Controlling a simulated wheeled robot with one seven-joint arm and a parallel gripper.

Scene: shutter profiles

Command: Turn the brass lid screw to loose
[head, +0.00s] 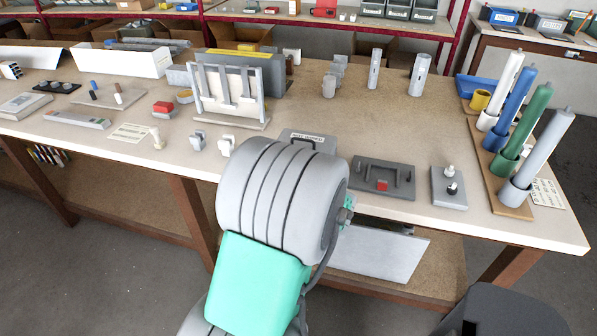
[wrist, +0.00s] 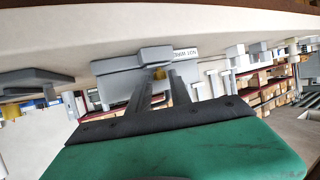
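A grey box with a printed label (head: 300,137) stands on the workbench, partly hidden behind my arm in the head view. The wrist view shows this grey box (wrist: 118,82) tilted and close ahead. A small brass screw (wrist: 160,73) shows at its face. My gripper (wrist: 161,76) has its two dark fingers apart, with the brass screw between or just beyond their tips. I cannot tell whether the fingers touch it. In the head view my gripper is hidden behind my own arm.
A dark grey plate with a handle and red block (head: 383,178) and a small grey block with knobs (head: 449,187) lie right of the box. White connectors (head: 226,145) stand left. A grey upright frame (head: 228,95) stands behind. Coloured tubes (head: 537,119) stand at the right end.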

